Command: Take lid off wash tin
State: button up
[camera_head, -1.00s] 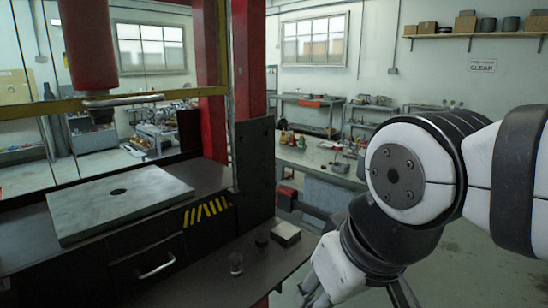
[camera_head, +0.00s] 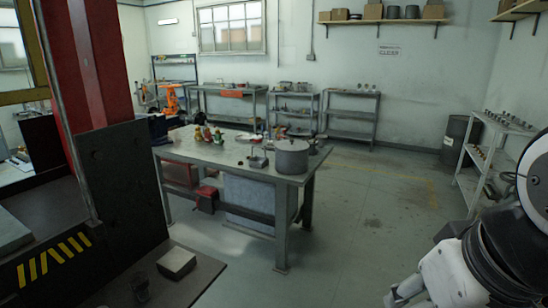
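A grey cylindrical tin (camera_head: 291,158), which looks like the wash tin, stands upright at the near right corner of the metal workbench (camera_head: 215,152). Its top looks covered by a flat grey lid (camera_head: 291,145), though detail is small at this distance. My gripper (camera_head: 398,294) is at the lower right, partly cut off by the bottom edge of the picture. It is well apart from the tin, on the near side of the bench. Its fingers are too little shown to tell open from shut.
Small bottles (camera_head: 208,134) and a small open container (camera_head: 258,160) share the bench. A press with a red post (camera_head: 92,70) and dark side plate (camera_head: 122,190) blocks the left. A shelf rack (camera_head: 490,160) and drum (camera_head: 458,138) stand right. Floor (camera_head: 350,210) right of the bench is clear.

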aim_at(289, 145)
jog(key=i+l, duration=0.15)
jog(key=i, duration=0.35)
jog(key=i+l, duration=0.15)
jog(key=i, duration=0.3)
jog(key=i+l+u, duration=0.1)
jog(key=i, duration=0.4)
jog(key=i+l, duration=0.3)
jog(key=i, duration=0.2)
jog(key=i+l, duration=0.15)
jog(key=i, duration=0.3)
jog(key=i+l+u, duration=0.1)
jog(key=i, duration=0.4)
jog(key=i+l, duration=0.35)
jog(key=i+l+u, duration=0.1)
jog(key=i+l, duration=0.15)
jog(key=i, duration=0.35)
